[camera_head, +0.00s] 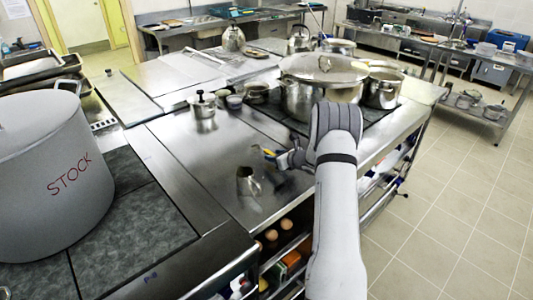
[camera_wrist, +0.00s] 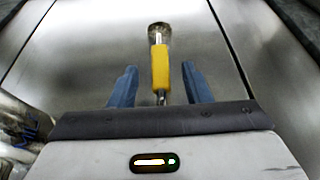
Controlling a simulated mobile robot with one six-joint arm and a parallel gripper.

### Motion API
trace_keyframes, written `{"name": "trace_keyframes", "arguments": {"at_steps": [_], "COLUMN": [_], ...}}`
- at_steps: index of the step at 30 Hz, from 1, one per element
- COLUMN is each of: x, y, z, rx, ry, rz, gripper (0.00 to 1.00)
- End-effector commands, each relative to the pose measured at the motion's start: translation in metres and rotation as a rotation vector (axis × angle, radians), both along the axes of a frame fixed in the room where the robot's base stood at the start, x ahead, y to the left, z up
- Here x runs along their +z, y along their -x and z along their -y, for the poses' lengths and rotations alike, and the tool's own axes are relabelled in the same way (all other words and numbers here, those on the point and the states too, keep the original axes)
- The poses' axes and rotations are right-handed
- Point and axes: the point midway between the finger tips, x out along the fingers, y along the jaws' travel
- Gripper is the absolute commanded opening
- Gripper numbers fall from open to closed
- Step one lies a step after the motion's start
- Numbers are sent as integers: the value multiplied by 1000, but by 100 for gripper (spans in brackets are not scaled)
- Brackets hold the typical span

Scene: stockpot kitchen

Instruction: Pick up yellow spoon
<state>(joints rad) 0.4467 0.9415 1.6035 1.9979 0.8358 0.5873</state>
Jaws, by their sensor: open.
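The yellow spoon (camera_wrist: 160,66) shows in the wrist view, with a thick yellow handle and a dull metal end at the top of the picture. It lies over the bare steel counter, lengthwise between the two blue fingers of my gripper (camera_wrist: 157,86). The fingers are apart, with a gap on each side of the handle. In the head view, a small yellow bit of the spoon (camera_head: 268,153) shows beside my gripper (camera_head: 280,158), low over the steel counter (camera_head: 215,155). My arm hides part of the gripper there.
A metal jug (camera_head: 248,187) stands close to my gripper, near the counter's front. A large stockpot (camera_head: 45,170) marked STOCK is at the left. A lidded pot (camera_head: 322,92) and a smaller pot (camera_head: 382,90) stand behind my arm. The counter left of my gripper is clear.

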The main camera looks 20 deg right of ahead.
Motion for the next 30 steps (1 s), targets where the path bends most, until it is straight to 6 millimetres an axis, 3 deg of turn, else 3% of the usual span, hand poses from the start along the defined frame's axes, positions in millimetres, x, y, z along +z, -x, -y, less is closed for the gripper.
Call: {"name": "trace_keyframes", "arguments": {"at_steps": [6, 15, 30], "x": [-8, -11, -11], "y": [-26, -30, -30], "z": [-10, -12, -13], "rx": [2, 1, 3], "ry": [1, 1, 2], "rz": [-1, 0, 1], "gripper": [44, 44, 4]}}
